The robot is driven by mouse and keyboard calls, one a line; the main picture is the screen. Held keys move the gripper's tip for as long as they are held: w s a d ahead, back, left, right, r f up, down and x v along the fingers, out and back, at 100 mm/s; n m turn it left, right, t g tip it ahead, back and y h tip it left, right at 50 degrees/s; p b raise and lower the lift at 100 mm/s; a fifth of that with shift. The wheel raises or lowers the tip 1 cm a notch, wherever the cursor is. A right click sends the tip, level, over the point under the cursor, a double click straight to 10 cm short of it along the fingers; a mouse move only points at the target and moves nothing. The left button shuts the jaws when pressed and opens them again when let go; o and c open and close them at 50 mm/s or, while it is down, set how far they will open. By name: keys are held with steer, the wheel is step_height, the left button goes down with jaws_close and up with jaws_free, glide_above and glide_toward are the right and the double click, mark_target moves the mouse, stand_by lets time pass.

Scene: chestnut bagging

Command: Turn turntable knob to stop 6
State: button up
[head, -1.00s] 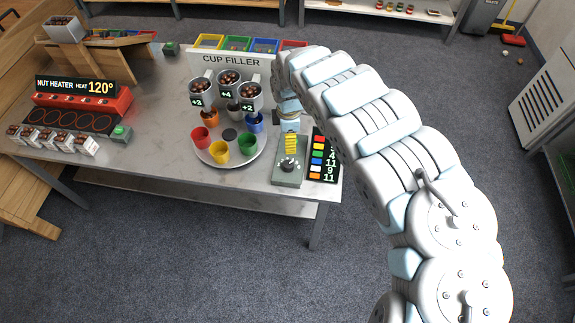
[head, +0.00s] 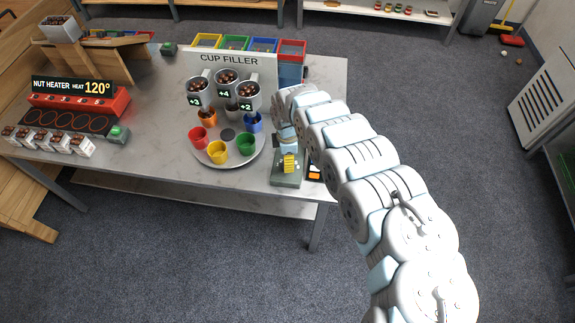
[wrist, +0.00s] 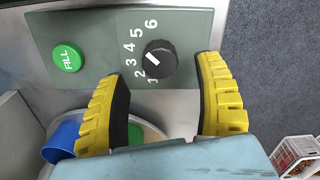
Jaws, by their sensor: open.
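The black turntable knob (wrist: 165,64) with a white pointer mark sits on the grey-green control box (wrist: 195,22) in the wrist view. White numerals 1 to 6 curve around its left side. In the head view my gripper (head: 289,163) is over the control box (head: 286,182) and hides the knob. The grey turntable (head: 228,161) stands left of it, carrying coloured cups.
A green FILL button (wrist: 67,59) is on the same box, left of the numerals. Red (head: 199,136), yellow (head: 218,153) and green (head: 246,144) cups stand near the box. The order board (head: 315,172) is mostly hidden behind my arm. The table's front edge is close.

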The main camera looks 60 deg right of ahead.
steer(key=shift+f+b, duration=0.35)
steer(key=shift+f, duration=1.7)
steer(key=shift+c, duration=0.2)
steer(key=c, duration=1.2)
